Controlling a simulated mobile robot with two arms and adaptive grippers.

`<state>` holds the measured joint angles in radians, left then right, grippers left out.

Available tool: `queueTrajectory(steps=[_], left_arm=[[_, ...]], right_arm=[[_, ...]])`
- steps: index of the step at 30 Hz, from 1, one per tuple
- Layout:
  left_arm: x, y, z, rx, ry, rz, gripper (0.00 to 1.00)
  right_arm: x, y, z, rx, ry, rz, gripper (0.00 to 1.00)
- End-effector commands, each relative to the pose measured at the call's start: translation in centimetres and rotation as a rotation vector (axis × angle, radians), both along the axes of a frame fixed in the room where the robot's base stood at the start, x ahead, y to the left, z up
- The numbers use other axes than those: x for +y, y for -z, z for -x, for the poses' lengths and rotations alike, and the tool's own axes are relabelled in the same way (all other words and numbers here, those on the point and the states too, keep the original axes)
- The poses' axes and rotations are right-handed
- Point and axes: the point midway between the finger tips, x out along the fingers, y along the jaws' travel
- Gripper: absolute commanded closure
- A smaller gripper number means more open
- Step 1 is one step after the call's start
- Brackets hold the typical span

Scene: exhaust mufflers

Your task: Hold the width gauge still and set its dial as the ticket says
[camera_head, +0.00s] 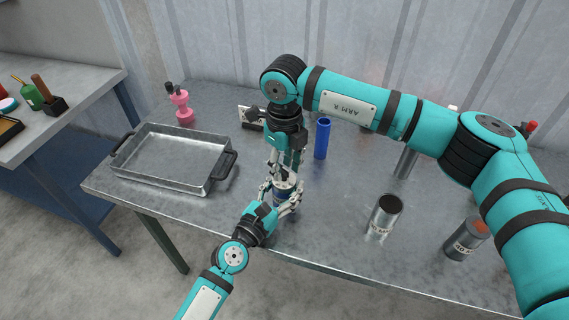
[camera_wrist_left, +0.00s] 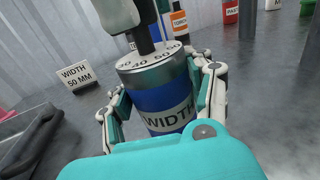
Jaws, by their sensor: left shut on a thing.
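The width gauge (camera_wrist_left: 160,98) is an upright blue cylinder labelled WIDTH with a silver, numbered dial (camera_wrist_left: 150,62) on top. My left gripper (camera_head: 285,200) is shut around its body, a finger on each side in the left wrist view. My right gripper (camera_head: 283,168) points down from above, right over the dial; its fingertips overlap the gauge top, so its grip is unclear. Dark parts stand on the dial in the left wrist view and hide some of the scale; numbers around 30 to 60 show. The ticket (camera_wrist_left: 77,76) reads WIDTH 50 MM.
A metal tray (camera_head: 150,180) with dark handles stands left on the table. A blue tube (camera_head: 322,138) stands behind the gauge, and silver cans (camera_head: 384,215) (camera_head: 466,238) stand to the right. A pink object (camera_head: 181,105) is at the back left. My right arm spans the right side.

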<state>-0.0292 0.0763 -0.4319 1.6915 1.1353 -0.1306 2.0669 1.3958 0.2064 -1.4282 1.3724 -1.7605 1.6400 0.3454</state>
Motion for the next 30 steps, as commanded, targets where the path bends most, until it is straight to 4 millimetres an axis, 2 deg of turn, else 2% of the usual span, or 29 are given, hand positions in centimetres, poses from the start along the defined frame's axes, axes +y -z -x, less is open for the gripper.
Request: queueTrajectory(steps=[5, 12, 13, 23, 30], left_arm=[[0.0, 0.03, 0.0, 0.001, 0.0, -0.001, 0.84], [0.01, 0.04, 0.01, 0.001, 0.0, -0.001, 0.85], [0.01, 0.04, 0.01, 0.001, 0.0, -0.001, 0.85], [0.02, 0.04, 0.01, 0.001, 0.0, -0.001, 0.85], [0.02, 0.05, 0.02, 0.001, 0.0, -0.001, 0.85]], right_arm=[[-0.01, 0.0, -0.01, 0.0, 0.0, 0.0, 0.67], [-0.01, -0.03, -0.01, 0.0, 0.0, 0.0, 0.99], [-0.01, -0.03, -0.01, 0.0, 0.0, 0.0, 1.0], [-0.06, -0.07, -0.07, -0.001, 0.011, 0.0, 1.0], [-0.06, -0.09, -0.09, -0.002, 0.096, 0.001, 1.0]])
